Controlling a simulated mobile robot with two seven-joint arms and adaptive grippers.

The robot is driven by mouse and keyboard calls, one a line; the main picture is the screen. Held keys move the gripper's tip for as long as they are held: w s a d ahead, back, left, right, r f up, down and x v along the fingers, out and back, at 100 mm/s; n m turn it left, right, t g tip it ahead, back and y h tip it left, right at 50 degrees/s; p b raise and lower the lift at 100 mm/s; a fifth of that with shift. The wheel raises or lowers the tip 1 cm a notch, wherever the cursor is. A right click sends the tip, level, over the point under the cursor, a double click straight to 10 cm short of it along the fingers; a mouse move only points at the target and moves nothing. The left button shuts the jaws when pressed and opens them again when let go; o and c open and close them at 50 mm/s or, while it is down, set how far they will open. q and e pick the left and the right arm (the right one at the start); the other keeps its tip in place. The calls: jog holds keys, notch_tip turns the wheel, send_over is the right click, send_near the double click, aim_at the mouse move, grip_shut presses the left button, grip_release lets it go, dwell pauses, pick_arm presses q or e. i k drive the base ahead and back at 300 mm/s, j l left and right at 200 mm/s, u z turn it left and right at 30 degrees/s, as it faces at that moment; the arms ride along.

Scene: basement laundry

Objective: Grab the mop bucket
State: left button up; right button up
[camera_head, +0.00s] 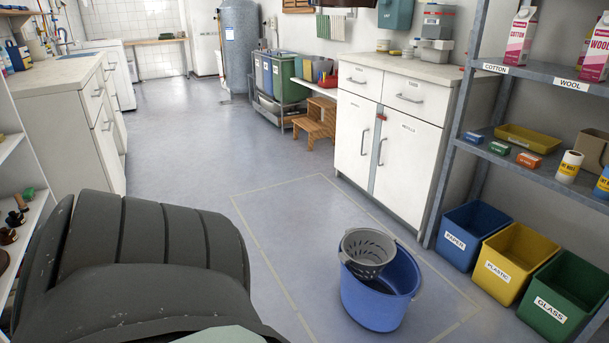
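The mop bucket (373,305) is a round blue bucket standing upright on the floor at the lower middle right of the head view. A grey slotted wringer basket (368,252) sits in its top, toward the back left. The bucket stands inside a pale taped rectangle on the floor. A large dark grey ribbed body, apparently part of me, fills the lower left. Neither of my grippers shows in the view.
Blue (469,236), yellow (514,260) and green (568,293) sorting bins stand right of the bucket, under a grey metal shelf (550,78). A white cabinet (385,145) is behind it. The floor left of the bucket and toward the back is clear.

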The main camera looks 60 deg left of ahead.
aim_at(379, 278)
jog(key=k+u, duration=0.1)
jog(key=u, duration=0.8)
jog(key=k+j+u, duration=0.1)
jog(key=u, duration=0.35)
jog(key=i, duration=0.2)
